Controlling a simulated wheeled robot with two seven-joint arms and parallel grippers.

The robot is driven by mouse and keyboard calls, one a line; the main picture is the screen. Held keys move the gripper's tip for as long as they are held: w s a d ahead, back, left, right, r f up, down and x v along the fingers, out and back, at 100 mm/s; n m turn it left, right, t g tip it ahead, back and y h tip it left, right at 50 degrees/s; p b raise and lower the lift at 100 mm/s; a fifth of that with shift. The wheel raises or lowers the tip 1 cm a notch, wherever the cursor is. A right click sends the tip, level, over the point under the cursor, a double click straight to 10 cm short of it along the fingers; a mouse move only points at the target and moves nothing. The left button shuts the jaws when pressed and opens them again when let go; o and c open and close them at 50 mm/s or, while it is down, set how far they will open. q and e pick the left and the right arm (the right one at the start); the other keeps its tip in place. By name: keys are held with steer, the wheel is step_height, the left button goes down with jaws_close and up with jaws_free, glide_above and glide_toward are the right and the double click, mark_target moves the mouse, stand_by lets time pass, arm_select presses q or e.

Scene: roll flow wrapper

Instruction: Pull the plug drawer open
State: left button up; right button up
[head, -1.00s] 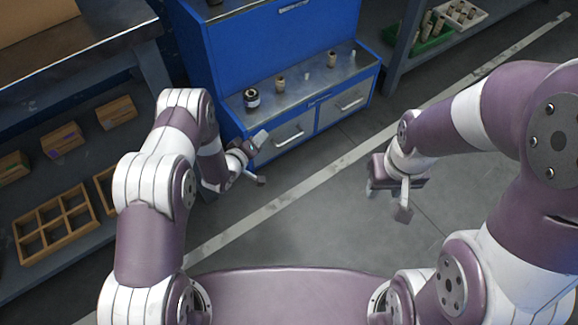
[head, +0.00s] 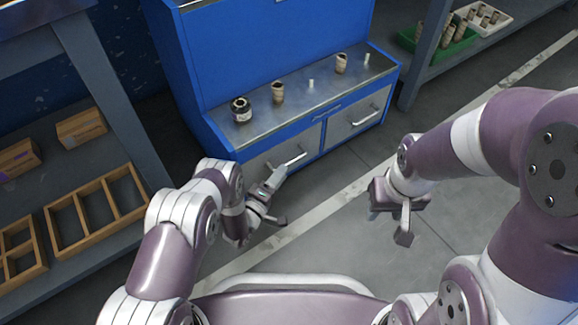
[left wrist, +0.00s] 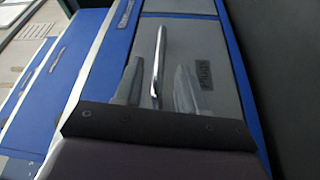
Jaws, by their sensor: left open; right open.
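The plug drawer (head: 262,163) is the left of two grey drawers in the blue cabinet and looks shut. Its label "Plugs" (left wrist: 203,78) is readable in the left wrist view. Its silver bar handle (head: 292,160) also shows in the left wrist view (left wrist: 159,45), running between the two fingers. My left gripper (head: 275,199) is open in front of this drawer, its fingers on either side of the handle's line; I cannot tell whether they touch it.
The right drawer (head: 353,120) is shut. On the metal top (head: 310,95) stand a dark-ringed roll (head: 240,109), a tan fitting (head: 278,92) and other small parts. A shelf with wooden trays (head: 95,213) is at left. A green bin (head: 455,45) is at back right.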

mark_target(289, 162)
arm_select(q)
steer(key=b+x, duration=0.2)
steer(key=x, duration=0.2)
steer(key=shift+w+d+f, duration=0.2)
steer(key=shift+w+d, duration=0.05)
steer(key=shift+w, duration=0.1)
steer(key=shift+w+d+r, duration=0.15)
steer(key=shift+w+r, duration=0.05)
steer(key=shift+w, duration=0.1)
arm_select(e)
step_height(289, 162, down, 3)
steer(key=shift+f, duration=0.15)
